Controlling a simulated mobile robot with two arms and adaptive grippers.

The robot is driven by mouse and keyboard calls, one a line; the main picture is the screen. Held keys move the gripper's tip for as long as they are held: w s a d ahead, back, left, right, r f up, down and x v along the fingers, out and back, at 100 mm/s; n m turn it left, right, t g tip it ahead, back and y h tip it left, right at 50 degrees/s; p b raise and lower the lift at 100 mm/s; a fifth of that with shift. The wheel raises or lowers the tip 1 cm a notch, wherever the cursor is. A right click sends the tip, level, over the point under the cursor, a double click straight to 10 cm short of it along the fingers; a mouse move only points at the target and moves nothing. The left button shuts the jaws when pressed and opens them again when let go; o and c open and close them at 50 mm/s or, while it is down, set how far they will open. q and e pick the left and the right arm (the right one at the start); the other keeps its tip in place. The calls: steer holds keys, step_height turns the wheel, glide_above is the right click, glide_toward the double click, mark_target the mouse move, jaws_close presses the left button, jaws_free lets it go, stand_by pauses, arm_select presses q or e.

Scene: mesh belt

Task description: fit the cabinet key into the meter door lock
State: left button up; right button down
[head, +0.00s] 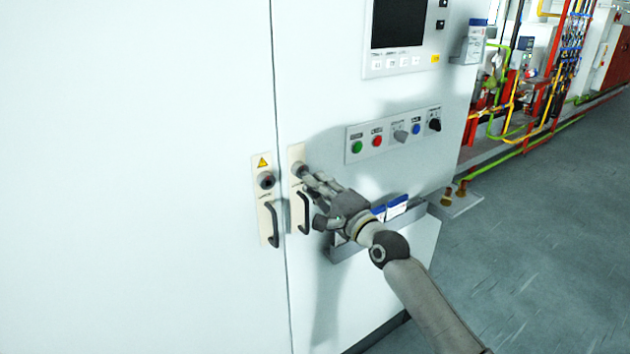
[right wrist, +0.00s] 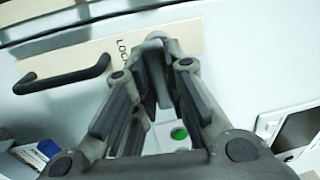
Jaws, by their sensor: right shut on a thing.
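My right gripper (head: 310,178) is at the upper part of the right lock plate (head: 296,155) on the cabinet, just in front of its round lock (head: 300,168). In the right wrist view my right gripper (right wrist: 158,58) is shut on a grey piece, which I take to be the cabinet key (right wrist: 153,88), mostly hidden between the fingers. The fingertips hide where the key meets the lock, so I cannot tell whether it is inside. A second lock (head: 266,180) sits on the left plate under a yellow warning triangle. My left gripper is not in view.
Black handles (head: 272,224) (head: 304,212) stick out below the locks. A button panel (head: 393,135) and a display (head: 398,25) are to the right. A holder (head: 345,248) with blue-topped items is behind my right wrist. Open floor (head: 540,250) lies at the right.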

steer(key=shift+r+p+v, duration=0.15)
steer(key=shift+p+v, duration=0.35)
steer(key=shift+v, duration=0.4)
steer(key=shift+r+p+v, duration=0.15)
steer(key=shift+p+v, duration=0.35)
steer(key=shift+v, duration=0.45)
